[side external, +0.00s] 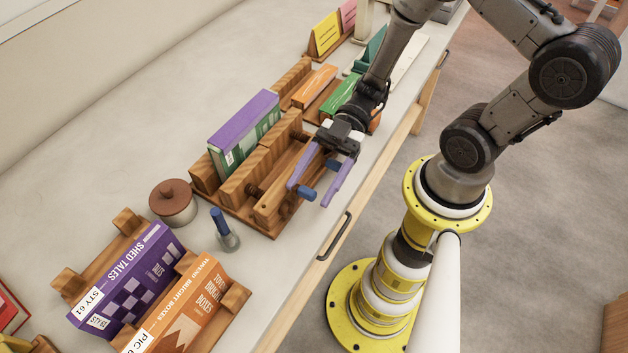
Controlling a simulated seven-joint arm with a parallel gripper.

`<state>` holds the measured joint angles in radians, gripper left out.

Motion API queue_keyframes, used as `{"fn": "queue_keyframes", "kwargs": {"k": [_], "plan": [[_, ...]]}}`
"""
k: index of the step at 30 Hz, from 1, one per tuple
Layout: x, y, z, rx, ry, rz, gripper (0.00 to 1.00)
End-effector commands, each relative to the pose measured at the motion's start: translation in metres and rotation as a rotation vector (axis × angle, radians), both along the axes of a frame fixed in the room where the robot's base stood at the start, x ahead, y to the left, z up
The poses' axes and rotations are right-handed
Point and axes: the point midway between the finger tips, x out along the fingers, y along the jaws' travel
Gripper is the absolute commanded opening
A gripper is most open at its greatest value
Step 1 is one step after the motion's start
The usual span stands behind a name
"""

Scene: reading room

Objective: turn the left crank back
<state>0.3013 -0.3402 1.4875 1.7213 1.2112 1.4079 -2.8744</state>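A wooden book press (262,172) stands on the counter with a purple and green book (243,130) upright in it. Wooden screws show between its bars. Two blue crank handles stick out at its front side. The left crank's handle (306,192) is nearer the camera; the other crank's handle (333,165) is farther back, close under my gripper's body. My gripper (309,195) points down over the front of the press with its two purple fingers spread. The left handle appears between the fingertips; I cannot tell whether they touch it. The crank arms are mostly hidden.
A lidded pot (174,202) and a blue-handled tool (225,229) stand left of the press. A wooden rack (232,300) with purple and orange books is at the front. More book holders (300,85) stand behind. The counter's edge and a dark drawer handle (335,236) lie right.

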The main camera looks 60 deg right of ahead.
Motion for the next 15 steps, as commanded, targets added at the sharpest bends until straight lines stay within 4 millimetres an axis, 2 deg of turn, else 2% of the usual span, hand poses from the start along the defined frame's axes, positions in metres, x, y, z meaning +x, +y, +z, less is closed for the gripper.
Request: {"fn": "queue_keyframes", "kwargs": {"k": [8,15], "plan": [[0.002,-0.011,0.003,0.0,-0.004,-0.006,0.72],[0.002,-0.05,0.013,-0.001,-0.003,-0.01,0.72]]}}
